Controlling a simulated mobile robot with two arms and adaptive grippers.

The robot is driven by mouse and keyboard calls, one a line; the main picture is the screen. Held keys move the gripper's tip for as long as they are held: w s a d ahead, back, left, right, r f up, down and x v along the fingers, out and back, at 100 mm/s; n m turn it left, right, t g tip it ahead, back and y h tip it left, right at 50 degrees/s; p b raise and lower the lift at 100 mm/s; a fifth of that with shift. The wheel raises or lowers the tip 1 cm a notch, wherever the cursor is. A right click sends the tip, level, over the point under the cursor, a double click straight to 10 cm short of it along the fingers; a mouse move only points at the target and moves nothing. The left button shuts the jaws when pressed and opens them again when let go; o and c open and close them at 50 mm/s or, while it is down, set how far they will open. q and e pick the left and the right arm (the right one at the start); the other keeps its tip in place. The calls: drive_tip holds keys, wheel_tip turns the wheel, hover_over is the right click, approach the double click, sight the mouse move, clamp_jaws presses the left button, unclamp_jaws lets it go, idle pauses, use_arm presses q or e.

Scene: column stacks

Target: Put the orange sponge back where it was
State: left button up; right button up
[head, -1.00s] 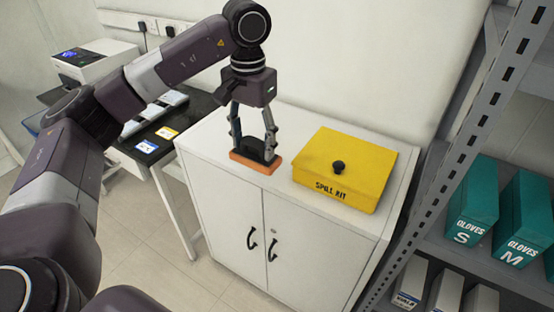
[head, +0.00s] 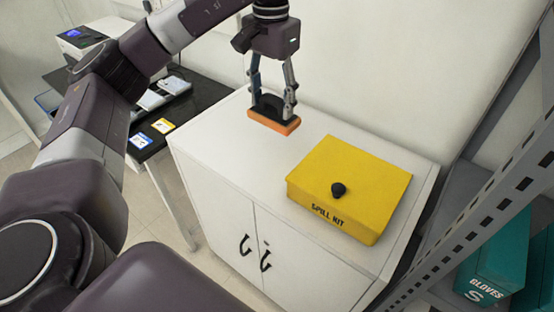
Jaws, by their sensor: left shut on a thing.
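The orange sponge (head: 273,123) has a dark top part and is held by my left gripper (head: 272,104), whose two fingers are shut on it from either side. The sponge is level, over the white cabinet's top (head: 228,137), behind and to the left of the yellow spill kit box. I cannot tell whether its underside touches the cabinet top or hangs a little above it. My right gripper is not in view.
The yellow spill kit box (head: 345,180) with a black knob sits on the cabinet top. A black table (head: 188,107) with cards and devices stands at left. A grey metal shelf (head: 455,235) with teal glove boxes (head: 497,262) is at right. The cabinet top left of the box is clear.

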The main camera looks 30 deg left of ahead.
sight(269, 115)
use_arm(q)
drive_tip(key=f, duration=0.4)
drive_tip(key=s+f, duration=0.1)
drive_tip(key=f, duration=0.1)
drive_tip(key=shift+a+f, duration=0.1)
drive_tip(key=shift+f, duration=0.05)
drive_tip(key=f+p, duration=0.1)
drive_tip(key=f, duration=1)
drive_tip(key=shift+w+p, duration=0.2)
drive_tip(key=shift+p, duration=0.15)
drive_tip(key=shift+f, duration=0.1)
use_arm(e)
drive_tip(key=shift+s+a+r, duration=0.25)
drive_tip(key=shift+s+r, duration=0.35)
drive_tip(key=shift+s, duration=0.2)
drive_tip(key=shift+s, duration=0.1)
use_arm(q)
drive_tip(key=shift+f, duration=0.1)
drive_tip(key=o, duration=1.1)
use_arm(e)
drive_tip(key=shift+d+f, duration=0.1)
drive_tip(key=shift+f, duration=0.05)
